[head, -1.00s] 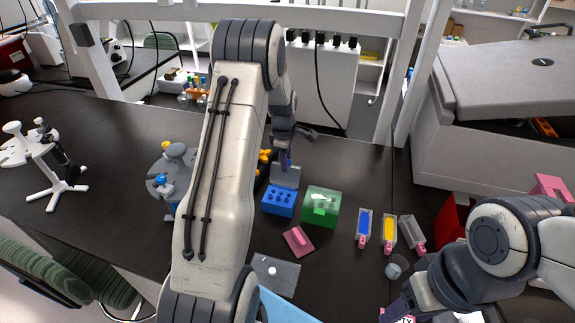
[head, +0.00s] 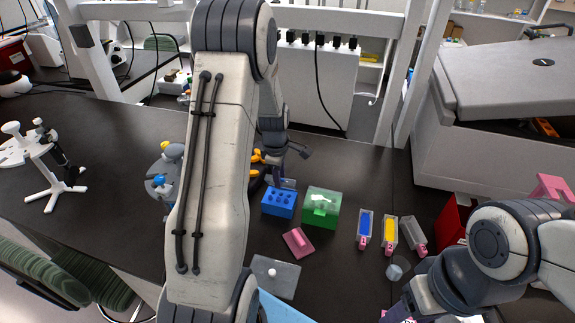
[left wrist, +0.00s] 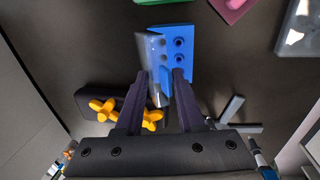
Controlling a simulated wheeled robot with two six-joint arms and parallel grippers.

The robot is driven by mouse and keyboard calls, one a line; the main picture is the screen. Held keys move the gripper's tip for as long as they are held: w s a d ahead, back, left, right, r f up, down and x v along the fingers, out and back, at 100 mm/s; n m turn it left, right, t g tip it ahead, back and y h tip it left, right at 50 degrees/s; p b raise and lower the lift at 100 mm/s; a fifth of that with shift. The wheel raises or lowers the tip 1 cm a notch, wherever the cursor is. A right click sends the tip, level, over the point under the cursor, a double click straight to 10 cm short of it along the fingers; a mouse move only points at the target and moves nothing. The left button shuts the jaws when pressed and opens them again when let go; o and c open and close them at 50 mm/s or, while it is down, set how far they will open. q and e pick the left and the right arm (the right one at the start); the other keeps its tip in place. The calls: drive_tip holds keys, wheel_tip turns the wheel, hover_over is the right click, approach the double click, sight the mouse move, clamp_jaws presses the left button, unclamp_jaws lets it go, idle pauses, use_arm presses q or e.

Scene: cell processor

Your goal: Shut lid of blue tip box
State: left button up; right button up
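The blue tip box (head: 279,203) stands on the dark bench with its row of holes showing. Its clear lid (head: 288,183) is up at the box's far edge and partly hidden by my left gripper (head: 279,172). In the left wrist view the lid (left wrist: 152,62) stands raised along the left side of the blue box (left wrist: 182,45). My left gripper (left wrist: 162,75) is open, its fingertips apart at the lid and the box's near end. Whether they touch is unclear. My right gripper (head: 398,312) is low at the bottom edge, its fingers mostly out of view.
A green box (head: 322,208) stands right of the blue one. A pink piece (head: 298,242) and a grey plate (head: 275,277) lie in front. Orange-handled things (left wrist: 102,110) lie close to my left gripper. Blue and yellow holders (head: 390,235) stand to the right.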

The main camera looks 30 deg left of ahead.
use_arm(q)
drive_tip(key=shift+s, duration=0.25)
drive_tip(key=r+p, duration=0.1)
drive_tip(key=s+r+p, duration=0.1)
drive_tip(key=r, duration=0.1)
drive_tip(key=s+r+p, duration=0.1)
drive_tip(key=r+p, duration=0.1)
drive_tip(key=shift+d, duration=0.35)
idle(1.1)
